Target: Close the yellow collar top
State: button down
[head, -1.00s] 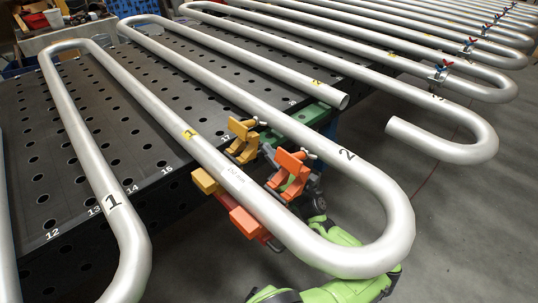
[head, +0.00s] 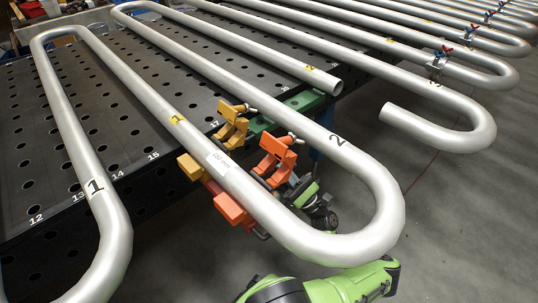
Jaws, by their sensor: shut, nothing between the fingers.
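The yellow collar is on the table edge around the long run of pipe 2. Its top (head: 232,123) stands up on the far side of the pipe, swung open. Its yellow base block (head: 190,167) shows on the near side, and the pipe's upper surface between them is uncovered. My gripper (head: 298,187) is low inside the pipe's bend, right of and below the orange collar top (head: 275,155). It is shut and empty, apart from the yellow top. Its fingertips are largely hidden by the orange collar and pipe.
The orange collar also stands open, with its base (head: 230,208) on the near side. Pipe 2 (head: 365,235) curves over my arm. Pipe 1 (head: 110,215) lies left. The perforated table (head: 125,145) is behind; floor (head: 450,220) is clear at right.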

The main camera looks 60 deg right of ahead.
aim_at(230, 113)
jog(key=k, duration=1.5)
